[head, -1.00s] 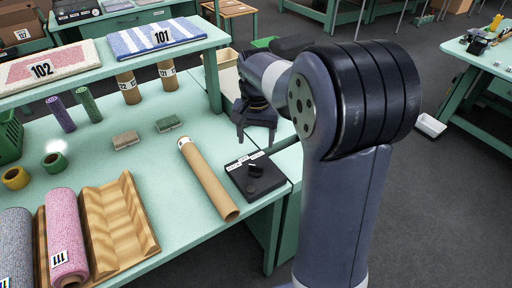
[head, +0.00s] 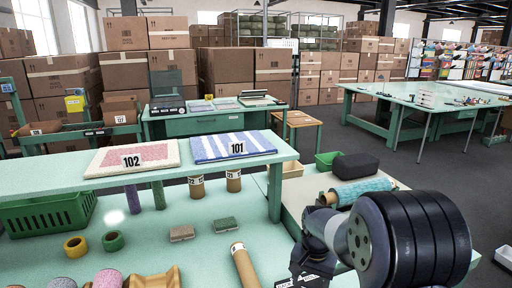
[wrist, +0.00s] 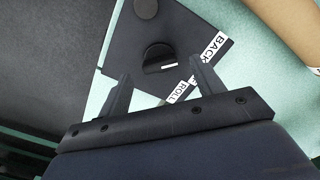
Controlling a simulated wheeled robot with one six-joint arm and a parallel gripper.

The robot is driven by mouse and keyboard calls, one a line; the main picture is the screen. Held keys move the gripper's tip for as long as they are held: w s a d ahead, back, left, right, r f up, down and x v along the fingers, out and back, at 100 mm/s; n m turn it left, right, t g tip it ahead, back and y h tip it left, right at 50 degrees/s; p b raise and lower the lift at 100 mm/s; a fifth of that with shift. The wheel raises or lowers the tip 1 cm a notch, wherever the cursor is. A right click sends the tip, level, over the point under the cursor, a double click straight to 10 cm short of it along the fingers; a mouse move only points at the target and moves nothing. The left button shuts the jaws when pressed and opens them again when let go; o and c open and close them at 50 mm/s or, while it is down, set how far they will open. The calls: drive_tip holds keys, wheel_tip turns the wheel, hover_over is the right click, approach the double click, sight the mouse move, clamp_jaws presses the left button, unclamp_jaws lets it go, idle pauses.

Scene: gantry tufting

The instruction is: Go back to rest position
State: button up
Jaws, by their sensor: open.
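My gripper (wrist: 158,72) is open and empty in the wrist view, its two dark fingers spread. It is over a black control box (wrist: 190,30) with a round black knob (wrist: 158,57) and white labels reading "BACK" and "ROLL". I cannot tell the height of the fingertips above the box. In the head view my gripper (head: 308,262) is at the bottom, right of a cardboard tube (head: 244,266). The box is mostly hidden there by my gripper and the frame's edge.
A raised shelf (head: 60,178) holds mats 102 (head: 150,150) and 101 (head: 215,150). A blue roll (head: 362,190) and black case (head: 355,166) lie behind my arm.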

wheel_tip(320, 180, down, 2)
drive_tip(key=shift+m, duration=1)
